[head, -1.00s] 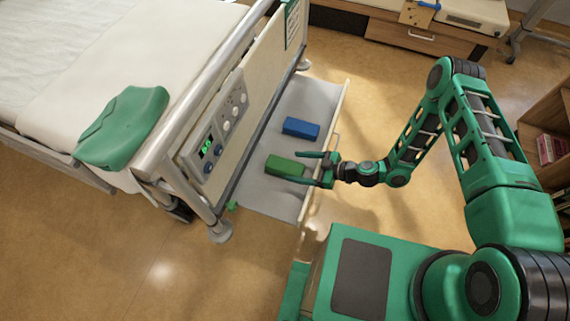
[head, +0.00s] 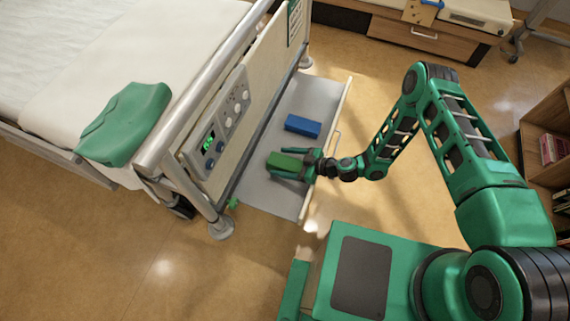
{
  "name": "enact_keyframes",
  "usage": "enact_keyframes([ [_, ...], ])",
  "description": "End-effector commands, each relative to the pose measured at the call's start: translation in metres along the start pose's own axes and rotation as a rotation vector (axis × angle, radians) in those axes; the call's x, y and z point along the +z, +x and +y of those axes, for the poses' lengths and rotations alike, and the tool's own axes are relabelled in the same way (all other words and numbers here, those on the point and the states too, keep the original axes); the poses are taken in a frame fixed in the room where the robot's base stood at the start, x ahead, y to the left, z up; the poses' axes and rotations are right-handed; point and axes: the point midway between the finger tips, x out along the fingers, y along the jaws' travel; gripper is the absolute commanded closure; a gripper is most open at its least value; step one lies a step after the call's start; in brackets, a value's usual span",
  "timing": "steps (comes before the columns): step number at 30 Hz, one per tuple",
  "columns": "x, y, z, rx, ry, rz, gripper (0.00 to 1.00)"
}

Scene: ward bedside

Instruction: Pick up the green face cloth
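The green face cloth (head: 284,160) looks like a small folded block. It lies on the grey pull-out shelf (head: 265,194) at the end of the bed. My gripper (head: 291,166) is open, with one finger on the far side of the cloth and the other on its near side. I cannot tell whether the fingers touch it. A blue folded block (head: 302,125) lies on the same shelf, behind the green one and apart from it.
A larger green cloth (head: 124,122) drapes over the bed corner by the metal rail (head: 203,93). A control panel (head: 207,145) is on the bed end, left of the shelf. A bookshelf (head: 547,150) stands at the right. Floor between is clear.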

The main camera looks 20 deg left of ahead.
Motion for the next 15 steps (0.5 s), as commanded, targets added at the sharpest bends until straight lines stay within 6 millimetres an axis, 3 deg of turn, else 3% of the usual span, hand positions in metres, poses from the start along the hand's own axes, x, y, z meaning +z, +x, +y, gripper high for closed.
enact_keyframes([
  [1,0.0000,-0.0001,0.0000,0.000,0.000,0.000,0.35],
  [5,0.0000,-0.0002,0.0000,0.000,0.000,0.000,0.66],
  [6,0.0000,-0.0002,0.0000,0.000,0.000,0.000,0.69],
  [15,-0.0013,-0.0007,-0.0001,-0.001,0.000,0.000,0.69],
])
